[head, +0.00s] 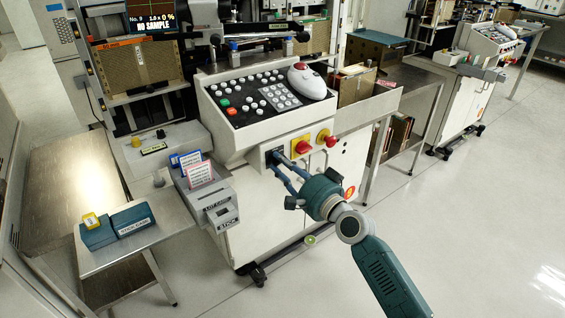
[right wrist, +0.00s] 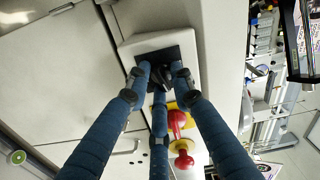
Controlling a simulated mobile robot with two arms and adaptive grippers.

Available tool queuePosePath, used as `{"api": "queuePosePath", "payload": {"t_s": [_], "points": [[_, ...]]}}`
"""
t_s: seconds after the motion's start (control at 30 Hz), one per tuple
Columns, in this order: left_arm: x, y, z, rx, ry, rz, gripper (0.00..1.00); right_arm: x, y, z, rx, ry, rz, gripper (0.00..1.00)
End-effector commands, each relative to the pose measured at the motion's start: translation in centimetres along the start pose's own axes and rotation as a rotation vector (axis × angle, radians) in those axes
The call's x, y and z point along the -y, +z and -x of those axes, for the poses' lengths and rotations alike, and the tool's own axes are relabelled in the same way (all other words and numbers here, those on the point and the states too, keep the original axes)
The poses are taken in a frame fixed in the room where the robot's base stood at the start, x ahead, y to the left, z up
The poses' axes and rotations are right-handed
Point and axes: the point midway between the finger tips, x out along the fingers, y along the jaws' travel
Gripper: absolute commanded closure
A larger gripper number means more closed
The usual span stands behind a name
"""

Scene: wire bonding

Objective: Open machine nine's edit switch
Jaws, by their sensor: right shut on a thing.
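Machine nine (head: 240,130) stands in the middle of the head view, and its screen (head: 152,22) reads "No. 9" and "NO SAMPLE". The edit switch is a small dark knob on a black plate (head: 268,157) at the left of the machine's front strip, below the button panel. In the right wrist view, its black plate (right wrist: 186,53) sits on a pale housing. My right gripper (head: 276,160) has its blue fingers around the knob; it also shows in the right wrist view (right wrist: 163,74), shut on the switch. The fingers partly hide the knob, so its exact angle is unclear. My left gripper is not in view.
Right of the switch are a red knob on a yellow plate (head: 301,145) and a red emergency button (head: 328,141). A grey lot-card box (head: 210,200) stands close at the left.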

Motion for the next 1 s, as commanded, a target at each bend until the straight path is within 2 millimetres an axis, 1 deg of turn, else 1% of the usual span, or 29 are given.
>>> {"api": "queuePosePath", "payload": {"t_s": [0.03,0.3,0.73,0.77,0.8,0.83,1.0], "points": [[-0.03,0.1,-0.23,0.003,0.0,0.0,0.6,-0.61,-0.2,0.16,-0.003,0.011,-0.019,1.0],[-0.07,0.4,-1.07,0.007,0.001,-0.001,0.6,-0.77,-0.09,0.18,-0.002,0.013,-0.083,1.0],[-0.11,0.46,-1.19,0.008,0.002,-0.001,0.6,-0.93,0.05,0.2,0.001,0.016,-0.092,1.0],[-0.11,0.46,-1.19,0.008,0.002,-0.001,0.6,-0.94,0.06,0.2,0.001,0.016,-0.092,0.76],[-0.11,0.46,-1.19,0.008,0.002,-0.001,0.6,-0.95,0.08,0.2,0.001,0.016,-0.092,0.68],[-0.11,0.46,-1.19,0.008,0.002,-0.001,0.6,-0.94,0.09,0.2,0.001,0.016,-0.092,0.66],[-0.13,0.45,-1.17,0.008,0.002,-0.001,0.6,-0.65,0.08,0.14,0.001,0.011,-0.091,0.66]]}}
